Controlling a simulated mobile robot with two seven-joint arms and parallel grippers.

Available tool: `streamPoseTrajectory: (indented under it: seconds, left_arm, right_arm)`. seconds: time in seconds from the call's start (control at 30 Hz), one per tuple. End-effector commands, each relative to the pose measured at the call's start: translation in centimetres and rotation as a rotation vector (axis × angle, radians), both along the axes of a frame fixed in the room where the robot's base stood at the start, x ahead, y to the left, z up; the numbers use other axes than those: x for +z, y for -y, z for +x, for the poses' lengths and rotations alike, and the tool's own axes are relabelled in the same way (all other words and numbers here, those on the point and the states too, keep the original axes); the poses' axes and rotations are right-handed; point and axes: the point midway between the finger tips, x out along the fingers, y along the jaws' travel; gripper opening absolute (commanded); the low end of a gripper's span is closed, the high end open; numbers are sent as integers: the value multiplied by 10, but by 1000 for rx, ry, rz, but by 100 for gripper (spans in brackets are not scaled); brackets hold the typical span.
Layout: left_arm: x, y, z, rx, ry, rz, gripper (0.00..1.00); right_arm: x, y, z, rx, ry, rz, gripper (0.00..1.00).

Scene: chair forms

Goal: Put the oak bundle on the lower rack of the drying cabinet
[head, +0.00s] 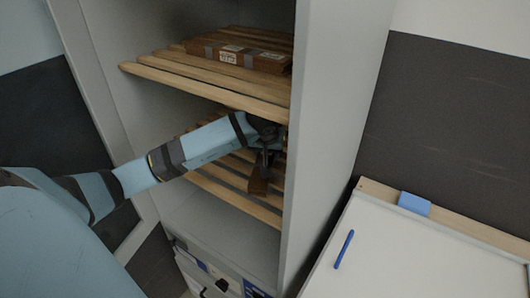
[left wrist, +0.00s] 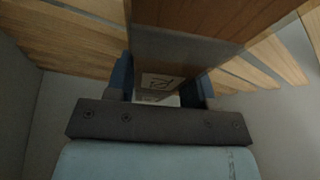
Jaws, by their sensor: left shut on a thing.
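My left gripper (head: 266,152) is inside the drying cabinet (head: 337,110), between its two slatted racks. It is shut on a brown wood bundle, taken as the oak bundle (head: 259,180), which is mostly hidden by the gripper. In the left wrist view the bundle (left wrist: 205,18) passes between the fingers (left wrist: 163,88) and shows a grey band and a white label with a tick-like mark. The bundle is over the lower rack (head: 235,207); I cannot tell whether it touches the slats. My right gripper is not in view.
The upper rack (head: 205,82) is just above my arm and carries another banded, labelled wood bundle (head: 240,58). The cabinet's side walls are close on both sides. A white board (head: 420,250) with a blue pen (head: 344,249) and a blue block (head: 414,203) is at right.

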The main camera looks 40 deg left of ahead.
Motion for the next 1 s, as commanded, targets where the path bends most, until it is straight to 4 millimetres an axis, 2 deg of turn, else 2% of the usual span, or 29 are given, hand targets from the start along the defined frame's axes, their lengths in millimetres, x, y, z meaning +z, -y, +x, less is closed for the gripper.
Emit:
streamPoseTrajectory:
  seconds: [0.03, 0.13, 0.43, 0.57, 0.6, 0.7, 1.0]
  left_arm:
    - [-12, 6, -1, -3, -2, -5, 16]
    - [-20, 12, -1, -7, 1, -3, 16]
    - [-22, 14, -1, -9, 1, -1, 16]
    - [-26, 13, -1, -8, 2, 1, 16]
    - [-26, 13, -1, -8, 1, 1, 51]
    - [-25, 13, -1, -8, 0, -1, 74]
    - [-24, 14, -1, -8, 1, -1, 74]
  right_arm:
    - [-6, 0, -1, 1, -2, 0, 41]
    - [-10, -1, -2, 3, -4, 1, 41]
    - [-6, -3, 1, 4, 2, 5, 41]
    - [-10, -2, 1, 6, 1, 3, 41]
    - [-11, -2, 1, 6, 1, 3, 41]
    - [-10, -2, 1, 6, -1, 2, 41]
    - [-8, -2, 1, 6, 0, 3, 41]
